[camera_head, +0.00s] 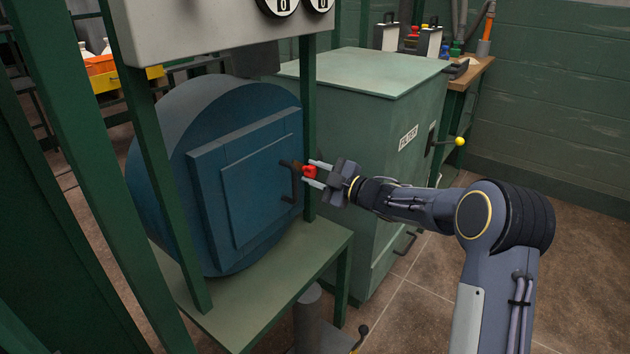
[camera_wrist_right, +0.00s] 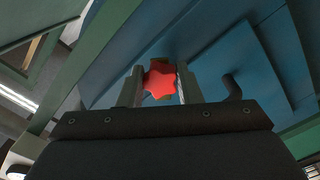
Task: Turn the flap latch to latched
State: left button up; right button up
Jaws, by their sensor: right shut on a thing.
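The flap latch has a red star-shaped knob (camera_head: 309,171) on a dark lever (camera_head: 290,164) at the right edge of the blue square flap (camera_head: 255,185). My right gripper (camera_head: 314,173) is shut on the red knob, with one finger on each side of it. In the right wrist view the red knob (camera_wrist_right: 160,80) sits between the two fingers (camera_wrist_right: 160,88). A dark handle (camera_head: 295,186) stands on the flap just below the lever; it also shows in the wrist view (camera_wrist_right: 232,88). My left gripper is not in view.
The blue drum (camera_head: 170,150) rests on a green stand (camera_head: 270,290). A green post (camera_head: 308,120) rises close beside the latch. A green filter cabinet (camera_head: 375,130) with a yellow-knobbed lever (camera_head: 459,141) stands behind my right arm. Open floor (camera_head: 570,260) lies at the right.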

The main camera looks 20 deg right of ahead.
jog(key=n+b, duration=0.3)
jog(key=n, duration=0.2)
jog(key=shift+f, duration=0.15)
jog(key=shift+n+b, duration=0.85)
jog(key=shift+n, duration=0.45)
jog(key=shift+r, duration=0.2)
jog(key=o, duration=1)
jog(key=shift+d, duration=0.1)
jog(key=p+v, duration=0.1)
jog(key=v, duration=0.6)
jog(key=shift+s+d+p, duration=0.2)
jog(key=shift+s+p, duration=0.15)
